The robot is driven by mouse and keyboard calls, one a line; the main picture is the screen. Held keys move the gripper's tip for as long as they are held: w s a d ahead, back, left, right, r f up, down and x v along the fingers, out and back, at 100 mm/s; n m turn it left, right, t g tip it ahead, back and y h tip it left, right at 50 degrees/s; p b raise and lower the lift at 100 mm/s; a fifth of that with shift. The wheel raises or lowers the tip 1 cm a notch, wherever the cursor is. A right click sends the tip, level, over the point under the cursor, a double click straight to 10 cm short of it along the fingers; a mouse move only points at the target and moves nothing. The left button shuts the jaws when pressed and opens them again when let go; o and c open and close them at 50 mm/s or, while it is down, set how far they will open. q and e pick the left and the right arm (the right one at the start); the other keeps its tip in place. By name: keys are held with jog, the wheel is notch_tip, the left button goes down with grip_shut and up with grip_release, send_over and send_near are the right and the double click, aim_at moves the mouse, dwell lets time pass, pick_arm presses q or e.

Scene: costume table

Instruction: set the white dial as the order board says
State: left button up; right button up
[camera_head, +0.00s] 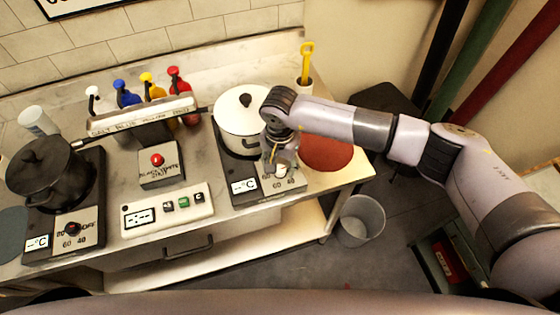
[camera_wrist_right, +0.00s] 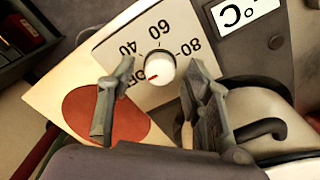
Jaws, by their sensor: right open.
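The white dial (camera_head: 281,171) sits on the right hot plate's panel (camera_head: 244,187), in front of a white pot. In the right wrist view the dial (camera_wrist_right: 160,70) has a red mark pointing lower left, towards OFF; 40, 60 and 80 are printed around it. My right gripper (camera_head: 279,158) is above the dial. It is open, with one finger on each side of the dial in the wrist view (camera_wrist_right: 158,85); contact is not visible. A pale lettered board (camera_head: 143,116) stands mid-table; its print is too small to read surely. My left gripper is out of view.
The white lidded pot (camera_head: 241,112) is close behind my right gripper. A black pot (camera_head: 45,168) and a black dial (camera_head: 72,229) are at left. A button panel (camera_head: 167,212) and a red-button box (camera_head: 160,170) stand between. A red disc (camera_head: 328,154) lies at right.

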jog(key=shift+f, duration=0.25)
jog(key=shift+c, duration=0.5)
grip_shut()
